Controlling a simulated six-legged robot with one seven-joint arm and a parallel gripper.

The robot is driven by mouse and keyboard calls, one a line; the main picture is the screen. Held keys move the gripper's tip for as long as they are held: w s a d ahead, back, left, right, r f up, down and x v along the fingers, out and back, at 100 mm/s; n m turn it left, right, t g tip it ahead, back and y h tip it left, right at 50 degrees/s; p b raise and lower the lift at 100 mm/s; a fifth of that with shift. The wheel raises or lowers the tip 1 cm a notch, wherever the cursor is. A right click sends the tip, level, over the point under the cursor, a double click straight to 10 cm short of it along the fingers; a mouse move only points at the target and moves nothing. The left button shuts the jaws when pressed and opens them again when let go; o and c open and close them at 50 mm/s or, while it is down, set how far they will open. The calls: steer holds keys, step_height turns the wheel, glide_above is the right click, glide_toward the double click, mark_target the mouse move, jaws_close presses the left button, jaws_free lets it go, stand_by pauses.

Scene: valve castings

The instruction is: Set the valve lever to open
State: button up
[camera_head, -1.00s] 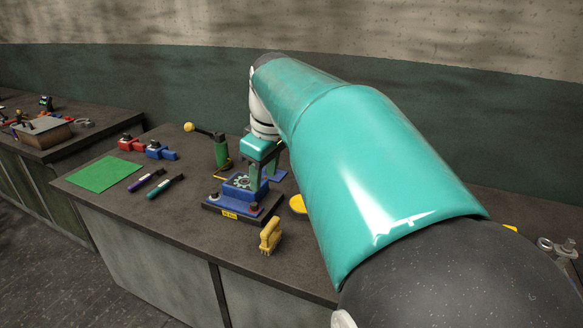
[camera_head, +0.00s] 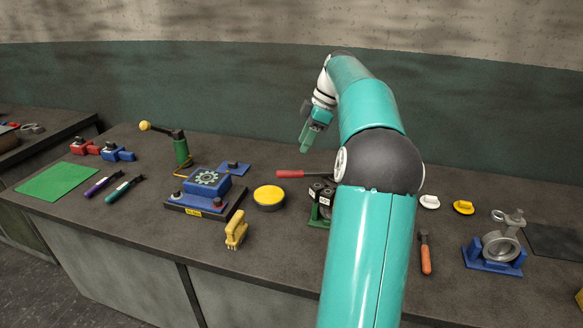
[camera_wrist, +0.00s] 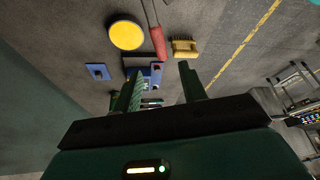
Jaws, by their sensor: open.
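A grey ring-shaped casting (camera_head: 500,245) sits in a blue cradle (camera_head: 490,263) at the right of the bench, with a grey lever-like piece (camera_head: 508,218) on top. At the left, a green post (camera_head: 181,150) carries a dark lever arm (camera_head: 162,130) with a yellow ball (camera_head: 145,125). I cannot tell which is the valve lever, nor its open mark. My gripper (camera_head: 309,132) is raised above the back of the bench, right of the green post and far left of the grey casting. In the wrist view my gripper (camera_wrist: 162,86) is open, with nothing held.
A blue gear-topped fixture (camera_head: 207,182), yellow round tin (camera_head: 268,195), yellow brush (camera_head: 236,230) and red handle (camera_head: 292,174) lie mid-bench. Dark labelled cylinders (camera_head: 318,195) are partly behind my arm. An orange-handled tool (camera_head: 426,255) is at right. A green mat (camera_head: 57,182) is at left.

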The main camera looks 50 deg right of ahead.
mark_target(290, 171)
steer(key=x, duration=1)
jaws_close()
